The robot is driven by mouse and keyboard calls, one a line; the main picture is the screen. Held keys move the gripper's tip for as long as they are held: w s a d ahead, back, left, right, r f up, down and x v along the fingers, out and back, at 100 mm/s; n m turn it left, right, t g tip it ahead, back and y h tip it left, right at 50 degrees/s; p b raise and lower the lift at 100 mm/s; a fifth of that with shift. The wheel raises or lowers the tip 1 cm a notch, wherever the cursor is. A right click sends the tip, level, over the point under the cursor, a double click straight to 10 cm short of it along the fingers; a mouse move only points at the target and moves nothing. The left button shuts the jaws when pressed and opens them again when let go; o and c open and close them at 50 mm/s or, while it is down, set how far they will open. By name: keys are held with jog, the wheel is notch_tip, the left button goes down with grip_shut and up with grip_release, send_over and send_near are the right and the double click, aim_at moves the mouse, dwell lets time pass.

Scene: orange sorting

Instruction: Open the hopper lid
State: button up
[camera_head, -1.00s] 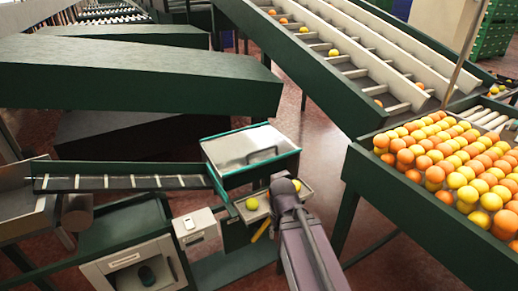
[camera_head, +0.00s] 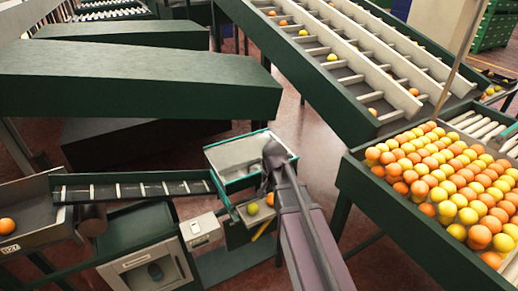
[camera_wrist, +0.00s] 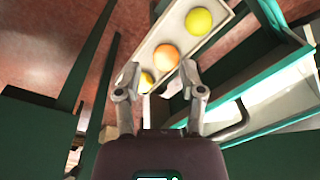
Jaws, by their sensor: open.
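The hopper (camera_head: 226,186) is a green box with a teal rim in the middle of the head view. Its pale, glassy lid (camera_head: 228,156) appears to lie flat over the top. In the wrist view the lid (camera_wrist: 262,98) shows at the right, with a dark curved handle (camera_wrist: 238,126) on it. My gripper (camera_wrist: 155,82) is open, with nothing between its fingers. The handle lies just right of its right finger, apart from the grip. In the head view my arm's end covers the lid's right part and hides the handle.
A small tray (camera_wrist: 178,25) with several fruits lies beyond my fingertips, beside the hopper. A narrow conveyor (camera_head: 135,188) runs left from the hopper. A large bin (camera_head: 352,186) of oranges and yellow fruits stands at the right. Red floor lies between.

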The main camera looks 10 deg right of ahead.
aim_at(259, 161)
jog(key=w+r+m+t+p, duration=0.1)
jog(key=w+r+m+p, duration=0.7)
jog(key=w+r+p, duration=0.5)
notch_tip(259, 161, up, 2)
jog(key=shift+w+r+p, duration=0.15)
jog(key=shift+w+p, duration=0.15)
jog(key=shift+w, duration=0.4)
jog(key=shift+f, duration=0.25)
jog(key=w+f+b, duration=0.1)
jog(key=f+b, duration=0.7)
jog(key=b, duration=0.1)
jog(key=w+f+b, duration=0.1)
jog(key=f+b, duration=0.3)
jog(key=f, duration=0.1)
jog(key=shift+w+a+b, duration=0.3)
jog(key=shift+a, duration=0.1)
